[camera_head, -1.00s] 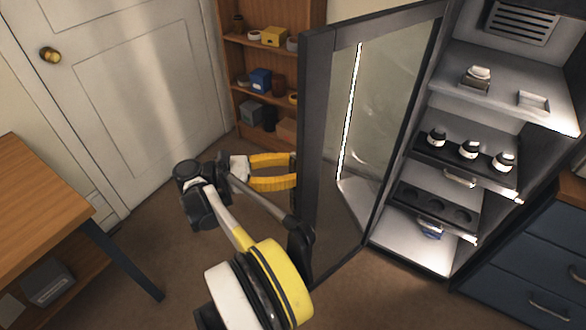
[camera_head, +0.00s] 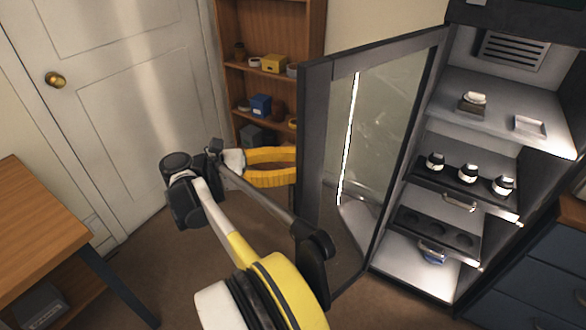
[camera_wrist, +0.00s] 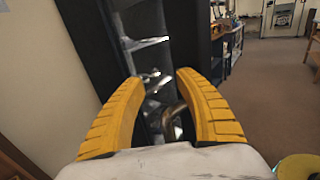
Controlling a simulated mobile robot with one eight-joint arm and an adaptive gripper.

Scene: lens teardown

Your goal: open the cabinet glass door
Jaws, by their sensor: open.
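The cabinet's glass door (camera_head: 380,130) stands swung wide open, its dark frame (camera_head: 316,150) toward me and a bright light strip showing in the glass. The lit cabinet (camera_head: 480,110) is open behind it. My gripper (camera_head: 292,166) is beside the left, free edge of the door; its tips meet that edge in the picture, and I cannot tell if they touch. In the wrist view its yellow fingers (camera_wrist: 158,85) are apart. A shiny curved metal piece (camera_wrist: 176,125) shows between them; I cannot tell whether it is the door's handle.
Inside the cabinet, small jars (camera_head: 468,173) stand on a pull-out tray below an upper shelf (camera_head: 500,112). A wooden bookshelf (camera_head: 232,75) is behind my gripper. A wooden table (camera_head: 35,235) is at left, blue drawers (camera_head: 530,280) at right. A white room door (camera_head: 110,110) is shut.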

